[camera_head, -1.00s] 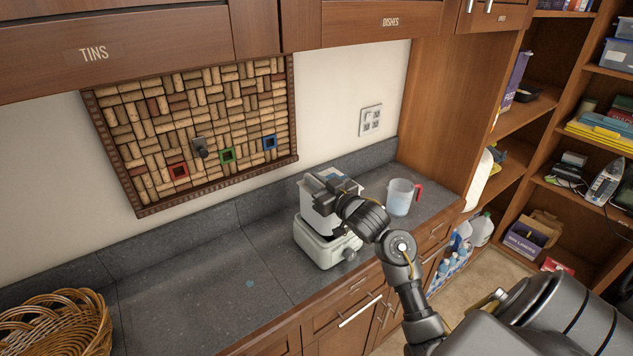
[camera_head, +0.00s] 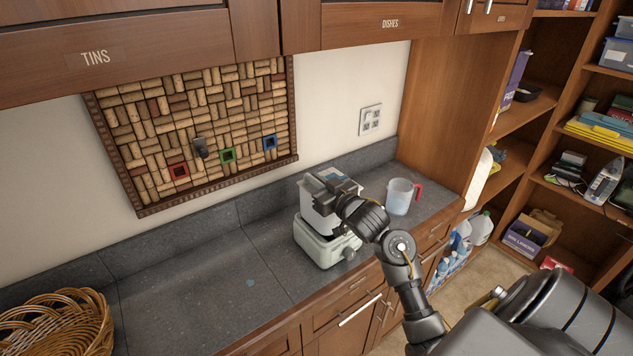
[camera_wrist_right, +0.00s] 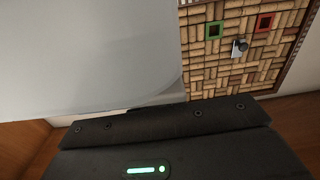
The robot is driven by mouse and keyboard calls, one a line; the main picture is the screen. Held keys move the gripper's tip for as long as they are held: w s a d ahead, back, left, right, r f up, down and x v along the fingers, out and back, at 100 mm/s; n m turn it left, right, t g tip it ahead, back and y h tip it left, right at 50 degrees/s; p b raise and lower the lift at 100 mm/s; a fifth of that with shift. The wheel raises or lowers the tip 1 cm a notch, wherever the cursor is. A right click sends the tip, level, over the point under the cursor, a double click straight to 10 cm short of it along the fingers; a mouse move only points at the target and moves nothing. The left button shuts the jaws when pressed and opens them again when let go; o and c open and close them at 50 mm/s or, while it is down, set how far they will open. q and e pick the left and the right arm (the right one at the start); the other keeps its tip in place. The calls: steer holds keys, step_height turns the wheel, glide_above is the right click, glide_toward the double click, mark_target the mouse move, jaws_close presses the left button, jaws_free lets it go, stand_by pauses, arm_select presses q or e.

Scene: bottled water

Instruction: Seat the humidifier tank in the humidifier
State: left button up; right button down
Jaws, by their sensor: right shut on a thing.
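The humidifier (camera_head: 318,250) is a pale cream base with a dark knob, standing on the dark counter. The humidifier tank (camera_head: 309,207) is a translucent whitish vessel at the top of the base. My right gripper (camera_head: 323,185) is shut on the tank's upper part, reaching in from the right. The head view does not show clearly whether the tank is fully down in the base, as my arm hides part of the join. In the right wrist view the tank (camera_wrist_right: 90,55) fills the upper left, close against the gripper body. My left gripper is not in view.
A clear measuring jug (camera_head: 400,197) with a red handle stands right of the humidifier. A wicker basket (camera_head: 58,325) sits at the counter's left end. A cork board (camera_head: 200,130) hangs on the wall behind. The counter (camera_head: 190,285) between basket and humidifier is clear.

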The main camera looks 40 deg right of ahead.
steer(key=shift+r, duration=0.15)
steer(key=shift+f+b, duration=0.6)
steer(key=shift+f, duration=0.65)
stand_by(0.4)
steer(key=c, duration=1.4)
jaws_free()
steer(key=shift+o, duration=0.2)
steer(key=shift+s+f, duration=0.15)
steer(key=shift+f, duration=0.1)
steer(key=s+b, duration=0.3)
steer(key=s, duration=0.7)
steer(key=shift+s+r, duration=0.25)
steer(key=shift+s, duration=0.05)
